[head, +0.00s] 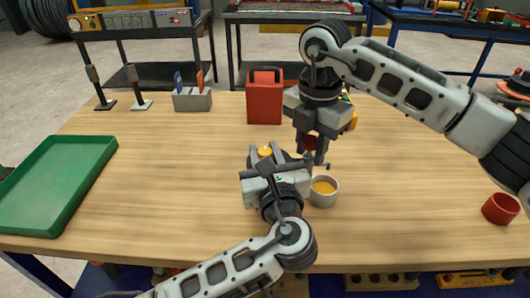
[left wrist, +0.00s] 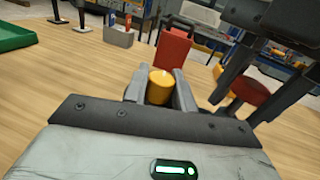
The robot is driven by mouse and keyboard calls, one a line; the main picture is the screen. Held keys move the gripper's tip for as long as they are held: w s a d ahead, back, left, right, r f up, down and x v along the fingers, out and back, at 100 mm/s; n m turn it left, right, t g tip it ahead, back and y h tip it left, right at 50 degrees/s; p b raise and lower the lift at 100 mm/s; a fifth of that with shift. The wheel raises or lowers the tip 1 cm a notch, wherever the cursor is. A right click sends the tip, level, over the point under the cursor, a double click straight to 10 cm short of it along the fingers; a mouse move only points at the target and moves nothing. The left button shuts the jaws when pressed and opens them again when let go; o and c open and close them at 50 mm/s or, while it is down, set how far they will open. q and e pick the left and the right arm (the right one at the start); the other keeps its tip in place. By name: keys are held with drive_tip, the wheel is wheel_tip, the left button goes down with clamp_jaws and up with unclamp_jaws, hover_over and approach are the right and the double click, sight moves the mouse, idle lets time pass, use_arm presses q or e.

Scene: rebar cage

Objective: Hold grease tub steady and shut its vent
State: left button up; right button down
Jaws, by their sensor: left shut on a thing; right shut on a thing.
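My left gripper (head: 266,158) is shut on an upright yellow cylinder (left wrist: 160,87), whose top also shows in the head view (head: 265,151). This may be part of the grease tub; the tub's body is mostly hidden behind my left gripper. My right gripper (head: 312,157) reaches down from above, just right of the left one, and is shut on a dark red round knob (left wrist: 248,90), likely the vent. The knob shows between its fingers in the head view (head: 309,143). Whether the vent is open or shut I cannot tell.
A pale cup (head: 323,197) with yellow-orange contents stands close right of my left gripper. A red canister (head: 264,98) and a grey holder (head: 192,100) stand behind. A green tray (head: 57,180) lies left, a red cup (head: 500,208) right. The table's left middle is clear.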

use_arm(q)
drive_tip(key=o, duration=1)
drive_tip(key=shift+c, duration=0.2)
drive_tip(key=v, duration=0.7)
drive_tip(key=shift+s, duration=0.25)
use_arm(e)
drive_tip(key=c, duration=1)
unclamp_jaws()
